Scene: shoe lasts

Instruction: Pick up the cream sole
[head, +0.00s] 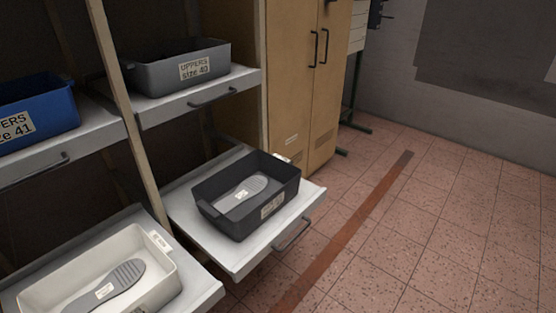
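Two soles show, and neither looks clearly cream. A light grey sole (247,186) with a small white label lies in a dark grey bin (238,220). A darker grey sole (128,276) with a white label lies in a cream bin (165,258) at the lower left; its near part is close to the bottom edge of the picture. Neither of my grippers is in view.
The dark bin stands on a pulled-out shelf (225,257) with a handle; the cream bin's shelf (205,290) is beside it. Above are a grey bin (160,78) and a blue bin (40,108). A tan cabinet (300,100) stands behind. The tiled floor (440,220) at right is clear.

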